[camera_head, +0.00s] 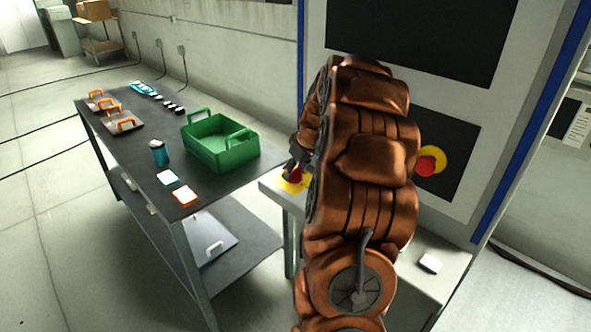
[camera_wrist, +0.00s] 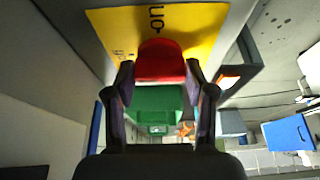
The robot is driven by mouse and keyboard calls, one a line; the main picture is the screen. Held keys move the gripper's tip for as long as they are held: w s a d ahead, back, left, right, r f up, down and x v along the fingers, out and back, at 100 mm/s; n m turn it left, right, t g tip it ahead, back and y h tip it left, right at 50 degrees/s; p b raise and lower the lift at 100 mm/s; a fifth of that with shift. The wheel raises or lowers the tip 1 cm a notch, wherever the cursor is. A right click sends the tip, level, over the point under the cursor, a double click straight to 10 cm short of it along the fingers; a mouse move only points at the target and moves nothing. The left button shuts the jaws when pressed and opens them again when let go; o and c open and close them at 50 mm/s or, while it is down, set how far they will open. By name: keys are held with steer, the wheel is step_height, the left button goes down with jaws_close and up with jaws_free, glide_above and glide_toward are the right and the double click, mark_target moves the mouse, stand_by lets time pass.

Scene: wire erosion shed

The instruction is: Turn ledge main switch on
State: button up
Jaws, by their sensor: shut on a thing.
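The ledge main switch has a red handle (camera_head: 296,174) on a yellow plate (camera_head: 288,186), at the near-left end of the pale ledge (camera_head: 272,191). In the wrist view, the red handle (camera_wrist: 160,62) sits between my two fingertips, and the yellow plate (camera_wrist: 208,24) lies behind it with dark lettering, partly readable as "ON". My gripper (camera_wrist: 160,72) is shut on the red handle, one finger on each side. In the head view, my copper-coloured arm hides much of the ledge, and my gripper (camera_head: 293,164) shows only partly at the switch.
A dark table (camera_head: 135,157) stands left of the ledge, with a green crate (camera_head: 225,160), a blue cup (camera_head: 159,153) and orange-handled plates. A red stop button on a yellow disc (camera_head: 432,161) is on the machine front, right of my arm. A small white block (camera_head: 430,263) lies on the ledge.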

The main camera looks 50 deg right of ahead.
steer(key=m+b, duration=0.1)
steer(key=m+h+b, duration=0.1)
steer(key=m+b, duration=0.1)
steer(key=shift+f, duration=0.25)
steer(key=m+h+b, duration=0.1)
steer(key=m, duration=0.1)
steer(key=m+g+h+b, duration=0.1)
steer(key=m+b, duration=0.1)
steer(key=m, duration=0.1)
steer(key=shift+a+r, duration=0.1)
steer(key=shift+r, duration=0.05)
steer(key=m+g+b, duration=0.1)
steer(key=m, duration=0.2)
steer(key=m+g+h+b, duration=0.1)
steer(key=m, duration=0.1)
steer(key=shift+w+m, duration=0.15)
steer(key=shift+m, duration=0.25)
steer(key=shift+w+a+r+m+g+h+b, duration=0.15)
steer(key=shift+m+g+b, duration=0.2)
steer(key=shift+m, duration=0.7)
steer(key=shift+s+d+f+m+g+h+b, duration=0.15)
steer(key=shift+m+g+b, duration=0.2)
steer(key=shift+m, duration=0.7)
steer(key=shift+a+r, duration=0.1)
steer(key=shift+w, duration=0.1)
steer(key=o, duration=1.2)
steer(key=shift+c, duration=0.2)
